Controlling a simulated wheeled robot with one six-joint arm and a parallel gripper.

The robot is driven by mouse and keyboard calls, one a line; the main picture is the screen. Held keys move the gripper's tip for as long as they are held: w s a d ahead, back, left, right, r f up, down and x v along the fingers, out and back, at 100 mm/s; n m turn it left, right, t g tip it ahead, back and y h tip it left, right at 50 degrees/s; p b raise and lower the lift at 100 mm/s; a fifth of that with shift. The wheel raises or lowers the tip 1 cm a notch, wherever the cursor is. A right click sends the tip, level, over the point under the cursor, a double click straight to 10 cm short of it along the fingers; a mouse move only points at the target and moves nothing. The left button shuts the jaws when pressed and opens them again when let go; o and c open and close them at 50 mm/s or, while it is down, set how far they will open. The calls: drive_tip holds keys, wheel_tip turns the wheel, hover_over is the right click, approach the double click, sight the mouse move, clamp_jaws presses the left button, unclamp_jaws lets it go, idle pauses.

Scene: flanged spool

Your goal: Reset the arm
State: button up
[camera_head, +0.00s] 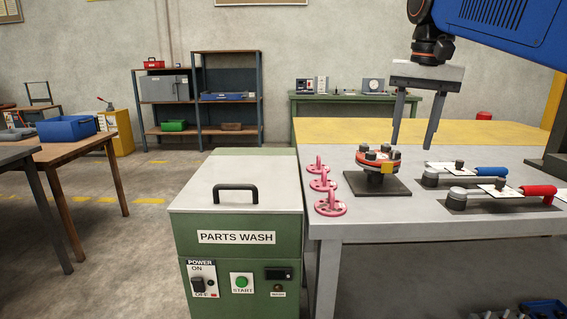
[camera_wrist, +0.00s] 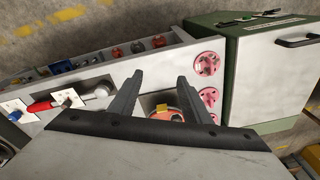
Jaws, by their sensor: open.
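My gripper (camera_head: 413,146) hangs over the grey workbench (camera_head: 340,225) with its two fingers spread wide and nothing between them. It also shows in the wrist view (camera_wrist: 160,82). The flanged spool (camera_head: 378,160), with a red-orange top ring, dark bolts and a yellow tag, stands on a dark square plate (camera_head: 377,185) below and left of the gripper. In the wrist view the spool (camera_wrist: 164,108) shows between the fingers, partly hidden by the gripper body. Its lower part is hard to see.
Pink flanged pieces (camera_head: 322,182) stand along the bench's left edge. A blue-handled tool (camera_head: 490,171) and a red-handled tool (camera_head: 538,190) lie right of the spool. The green parts washer (camera_head: 238,238), lid shut, stands close at left. Space above the bench's middle is clear.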

drive_tip(key=s+f+n+t, duration=0.1)
drive_tip(key=s+f, duration=0.6)
drive_tip(key=f, duration=0.4)
drive_tip(key=s+d+f+n+t, duration=0.1)
drive_tip(key=s+f+n, duration=0.1)
drive_tip(key=s+f, duration=0.5)
drive_tip(key=s+f+n+t, duration=0.1)
drive_tip(key=s+f, duration=0.6)
drive_tip(key=f, duration=0.8)
drive_tip(key=shift+d, duration=0.25)
drive_tip(key=shift+r, duration=0.1)
